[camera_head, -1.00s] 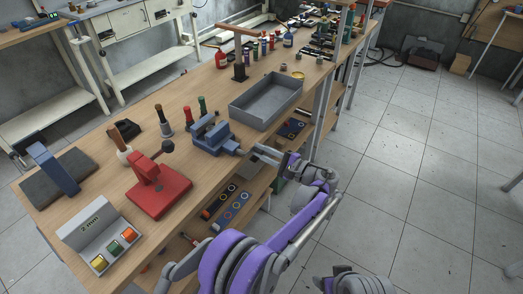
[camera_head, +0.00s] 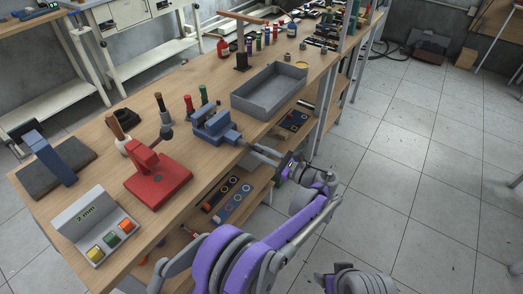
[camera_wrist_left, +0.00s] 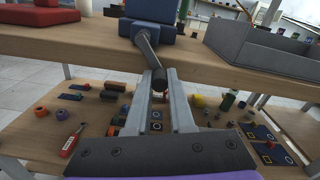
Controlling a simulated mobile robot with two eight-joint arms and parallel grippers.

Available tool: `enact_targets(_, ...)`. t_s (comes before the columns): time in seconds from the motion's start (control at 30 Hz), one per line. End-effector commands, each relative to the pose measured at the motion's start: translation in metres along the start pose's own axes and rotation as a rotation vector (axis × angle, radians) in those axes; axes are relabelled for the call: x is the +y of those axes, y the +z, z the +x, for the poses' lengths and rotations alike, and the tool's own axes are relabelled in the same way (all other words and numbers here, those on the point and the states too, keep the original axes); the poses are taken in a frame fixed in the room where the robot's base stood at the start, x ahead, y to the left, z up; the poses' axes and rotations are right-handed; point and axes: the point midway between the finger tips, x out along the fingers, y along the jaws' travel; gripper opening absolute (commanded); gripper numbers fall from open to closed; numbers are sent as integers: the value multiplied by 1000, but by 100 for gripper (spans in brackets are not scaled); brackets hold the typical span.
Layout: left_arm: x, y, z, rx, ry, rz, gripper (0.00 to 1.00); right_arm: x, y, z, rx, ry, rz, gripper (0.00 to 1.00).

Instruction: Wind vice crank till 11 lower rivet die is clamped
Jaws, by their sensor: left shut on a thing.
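The blue vice (camera_head: 215,127) stands at the front edge of the wooden bench, between the red tool and the grey tray. In the left wrist view, the vice (camera_wrist_left: 150,27) is at the top. Its dark crank (camera_wrist_left: 147,52) slopes down towards me. My left gripper (camera_head: 262,153) is in front of the vice, off the bench edge. In the left wrist view, my left gripper (camera_wrist_left: 163,78) is shut on the end of the crank. I cannot make out the lower rivet die or how the jaws sit on it. My right gripper is not in view.
A red tool (camera_head: 157,180) and a grey box with coloured buttons (camera_head: 97,228) stand left of the vice. A grey tray (camera_head: 270,92) stands right of it. A lower shelf (camera_wrist_left: 38,113) holds several small parts. The floor at right is clear.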

Motion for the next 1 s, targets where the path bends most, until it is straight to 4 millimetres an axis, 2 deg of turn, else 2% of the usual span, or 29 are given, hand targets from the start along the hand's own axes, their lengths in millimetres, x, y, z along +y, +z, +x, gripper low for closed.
enact_targets(0.6,1,1,1,-5,-1,47,0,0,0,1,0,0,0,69)
enact_targets(0.63,1,1,1,-5,-1,47,23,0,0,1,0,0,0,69)
enact_targets(0.8,2,1,1,-3,-1,46,51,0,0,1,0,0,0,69)
enact_targets(1.0,2,0,0,-2,-1,45,51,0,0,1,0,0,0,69)
